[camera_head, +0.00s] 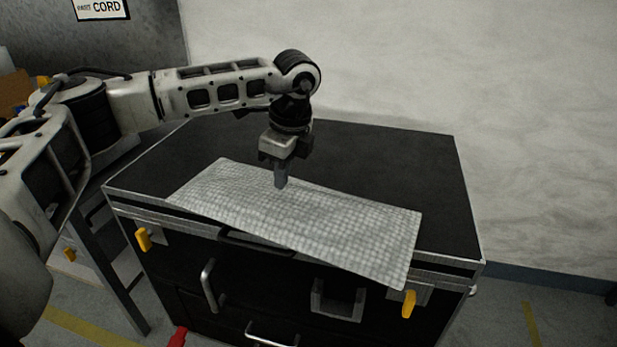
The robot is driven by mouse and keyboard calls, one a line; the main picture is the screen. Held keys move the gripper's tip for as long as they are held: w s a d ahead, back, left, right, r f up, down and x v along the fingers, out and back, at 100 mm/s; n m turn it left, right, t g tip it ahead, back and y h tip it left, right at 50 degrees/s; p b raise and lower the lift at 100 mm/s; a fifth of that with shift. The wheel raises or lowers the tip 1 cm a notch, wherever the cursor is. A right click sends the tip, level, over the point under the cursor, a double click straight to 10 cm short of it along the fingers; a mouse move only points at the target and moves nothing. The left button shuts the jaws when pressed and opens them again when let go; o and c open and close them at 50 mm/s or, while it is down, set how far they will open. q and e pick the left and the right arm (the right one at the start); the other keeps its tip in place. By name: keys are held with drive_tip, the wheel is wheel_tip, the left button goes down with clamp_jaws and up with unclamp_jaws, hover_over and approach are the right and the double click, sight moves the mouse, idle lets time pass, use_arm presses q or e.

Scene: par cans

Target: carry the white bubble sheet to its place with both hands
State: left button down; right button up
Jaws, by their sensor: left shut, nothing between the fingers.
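The white bubble sheet (325,220) lies on top of the black case (400,165), slanting from upper left to lower right. Its lower right end sticks out past the front edge of the case. My left gripper (281,185) points down at the sheet's far edge, near its middle. Its fingers are shut with nothing between them. I cannot tell whether the fingertips touch the sheet. My right gripper is not in view.
The case has metal edges, yellow latches (408,304) and handles (209,285) on its front. Its top is bare behind and right of the sheet. A pale wall (400,60) stands close behind. A red object (177,338) shows at the bottom.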

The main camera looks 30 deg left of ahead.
use_arm(q)
drive_tip(key=shift+s+a+f, duration=0.1)
drive_tip(key=shift+a, duration=0.4)
drive_tip(key=shift+d+f, duration=0.1)
drive_tip(key=shift+f, duration=0.6)
drive_tip(key=shift+f, duration=0.1)
drive_tip(key=shift+d, duration=1)
drive_tip(key=shift+f, duration=0.1)
drive_tip(key=shift+r+p, duration=0.3)
drive_tip(key=shift+r, duration=0.5)
